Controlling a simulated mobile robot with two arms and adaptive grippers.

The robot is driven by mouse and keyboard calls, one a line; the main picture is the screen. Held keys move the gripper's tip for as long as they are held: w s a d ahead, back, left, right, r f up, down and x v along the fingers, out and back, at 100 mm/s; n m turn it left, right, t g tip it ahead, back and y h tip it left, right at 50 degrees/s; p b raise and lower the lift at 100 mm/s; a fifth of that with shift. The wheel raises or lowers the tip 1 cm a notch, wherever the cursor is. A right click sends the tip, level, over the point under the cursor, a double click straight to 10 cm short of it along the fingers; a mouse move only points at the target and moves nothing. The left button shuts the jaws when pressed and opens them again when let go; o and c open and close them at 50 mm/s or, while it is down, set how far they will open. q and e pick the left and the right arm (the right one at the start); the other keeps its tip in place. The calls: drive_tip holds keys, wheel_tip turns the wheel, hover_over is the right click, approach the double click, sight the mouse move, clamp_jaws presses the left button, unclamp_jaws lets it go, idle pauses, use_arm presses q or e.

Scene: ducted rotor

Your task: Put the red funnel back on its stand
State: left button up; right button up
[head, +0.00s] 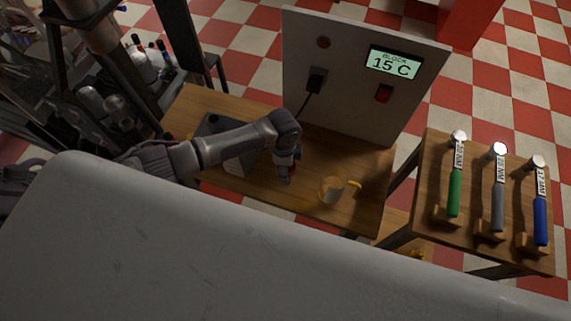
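My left arm reaches in from the left over the wooden bench (240,103). My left gripper (286,175) points down above the bench, left of a yellow-rimmed cup. A small patch of red shows at the gripper, mostly covered by my wrist. I cannot tell whether it is the red funnel or part of the gripper. The fingertips are too small and dark to show whether they are open or shut. No funnel stand can be made out clearly. My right gripper is not in view.
The yellow-rimmed cup (331,190) stands near the bench's front edge. A dark grey box (236,163) is partly under my arm. A panel (345,90) reading "BLOCK 15 C" stands behind. Several labelled tools with coloured handles (455,185) lie on the right-hand table. A pale curved surface fills the foreground.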

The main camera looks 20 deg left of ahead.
use_arm(q)
drive_tip(key=shift+f, duration=0.3)
drive_tip(key=o, duration=1.2)
drive_tip(key=shift+r, duration=0.1)
wheel_tip(320, 180, up, 12)
drive_tip(key=shift+a+f, duration=0.1)
drive_tip(key=shift+a, duration=0.05)
